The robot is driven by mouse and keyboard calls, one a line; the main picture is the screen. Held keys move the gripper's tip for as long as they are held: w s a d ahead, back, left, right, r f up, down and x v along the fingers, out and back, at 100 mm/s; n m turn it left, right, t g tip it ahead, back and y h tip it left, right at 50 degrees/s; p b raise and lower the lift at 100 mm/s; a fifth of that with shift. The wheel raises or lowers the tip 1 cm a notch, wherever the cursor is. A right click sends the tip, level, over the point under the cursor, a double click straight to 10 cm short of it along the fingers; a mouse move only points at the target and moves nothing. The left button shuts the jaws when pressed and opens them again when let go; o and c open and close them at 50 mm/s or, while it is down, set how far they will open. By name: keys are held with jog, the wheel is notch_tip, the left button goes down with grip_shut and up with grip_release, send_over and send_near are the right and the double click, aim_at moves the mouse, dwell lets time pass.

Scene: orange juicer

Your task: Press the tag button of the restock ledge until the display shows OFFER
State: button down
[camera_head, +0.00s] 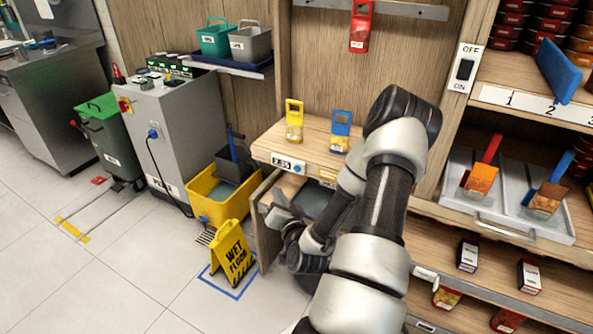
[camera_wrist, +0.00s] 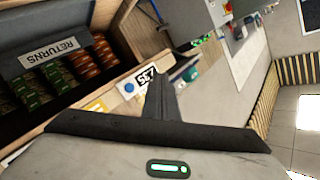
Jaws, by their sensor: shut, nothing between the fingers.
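The wooden restock ledge (camera_head: 268,146) carries a small display (camera_head: 284,162) on its front edge. The display shows a number that looks like 2.55, not a word. A blue tag button (camera_head: 298,168) sits beside the display. In the wrist view, the blue button (camera_wrist: 129,87) is on a white plate just left of my fingers, and the display (camera_wrist: 146,75) is partly behind them. My gripper (camera_head: 277,208) is shut and empty, below and in front of the ledge. Its fingers (camera_wrist: 160,88) appear apart from the button, though depth is hard to judge.
A yellow scoop (camera_head: 294,121) and a blue scoop (camera_head: 340,131) stand on the ledge. An open bin with a RETURNS label (camera_wrist: 50,53) lies under it. A yellow mop bucket (camera_head: 217,203) and wet floor sign (camera_head: 233,253) stand at left. A shelf with trays (camera_head: 508,231) is right.

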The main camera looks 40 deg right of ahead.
jog(key=w+d, duration=0.3)
jog(key=d, duration=0.5)
jog(key=shift+w, duration=0.2)
jog(key=shift+d, duration=0.2)
dwell(1.8)
jog(key=shift+w+d, duration=0.15)
jog(key=shift+d, duration=0.1)
jog(key=shift+w+d+b, duration=0.15)
jog(key=shift+d+b, duration=0.25)
jog(key=shift+b, duration=0.05)
dwell(0.8)
jog(key=shift+s+a, duration=0.35)
jog(key=shift+a, duration=0.4)
jog(key=shift+a, duration=0.1)
jog(key=shift+s+a, duration=0.3)
jog(key=shift+a, duration=0.45)
jog(key=shift+s+a, duration=0.35)
jog(key=shift+a, duration=0.4)
jog(key=shift+s+a, duration=0.3)
jog(key=shift+a, duration=0.45)
